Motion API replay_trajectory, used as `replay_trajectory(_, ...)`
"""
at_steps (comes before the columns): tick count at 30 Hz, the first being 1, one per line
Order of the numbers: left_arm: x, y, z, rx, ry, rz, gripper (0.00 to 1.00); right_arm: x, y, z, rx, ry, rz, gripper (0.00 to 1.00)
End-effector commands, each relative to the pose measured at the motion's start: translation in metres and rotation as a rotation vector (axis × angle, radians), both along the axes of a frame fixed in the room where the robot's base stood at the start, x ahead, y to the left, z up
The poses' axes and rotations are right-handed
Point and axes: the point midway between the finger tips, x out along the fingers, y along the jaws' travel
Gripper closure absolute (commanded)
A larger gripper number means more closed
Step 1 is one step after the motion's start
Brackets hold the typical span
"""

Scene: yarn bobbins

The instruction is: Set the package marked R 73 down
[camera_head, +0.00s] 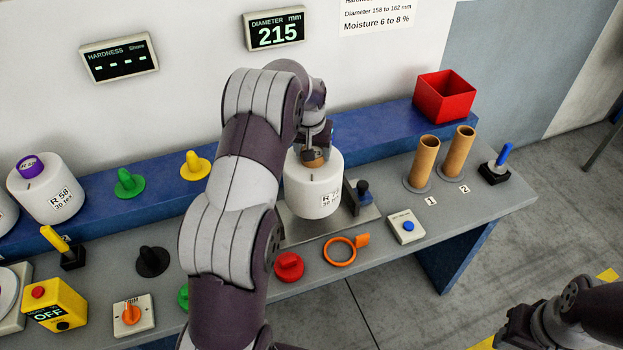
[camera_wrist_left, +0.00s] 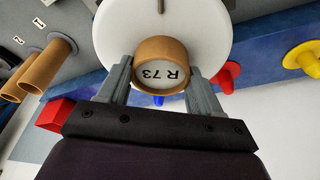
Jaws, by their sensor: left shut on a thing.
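The package marked R 73 (camera_head: 314,190) is a white yarn bobbin on a brown core, in the middle of the head view. It also fills the top of the left wrist view (camera_wrist_left: 120,30), where its core end reads R 73. My left gripper (camera_head: 316,152) is shut on the core, with its two fingers on either side of it in the wrist view (camera_wrist_left: 163,78). The package is upright over a grey metal plate (camera_head: 300,230); I cannot tell whether it touches the plate. My right gripper (camera_head: 515,328) is at the lower right; its jaws are unclear.
A blue-knobbed stop (camera_head: 362,194) stands just right of the package. An orange ring (camera_head: 339,262) and a red knob (camera_head: 289,266) lie in front. Two brown tubes (camera_head: 424,160) and a red bin (camera_head: 444,97) are to the right. The diameter display (camera_head: 275,30) reads 215 mm.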

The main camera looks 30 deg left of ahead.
Motion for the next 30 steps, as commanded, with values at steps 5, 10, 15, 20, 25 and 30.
replay_trajectory(5,0.001,0.000,-0.026,0.001,-0.004,0.001,1.00,0.000,0.000,0.015,0.000,0.000,0.000,0.57)
replay_trajectory(10,0.001,0.001,-0.047,0.001,-0.003,0.001,1.00,0.000,0.000,0.023,0.000,0.000,0.000,0.57)
replay_trajectory(15,0.002,0.001,-0.070,0.001,-0.005,0.001,1.00,0.000,0.000,0.030,0.000,0.000,0.000,0.57)
replay_trajectory(20,0.002,0.001,-0.074,0.002,-0.008,0.001,1.00,0.000,0.000,0.029,0.000,0.000,0.000,0.57)
replay_trajectory(25,0.002,0.001,-0.076,0.002,-0.008,0.002,1.00,0.000,0.000,0.027,0.000,0.000,0.000,0.57)
replay_trajectory(30,0.000,0.000,-0.079,0.000,-0.001,0.002,0.10,0.000,0.000,0.027,0.000,0.000,0.000,0.57)
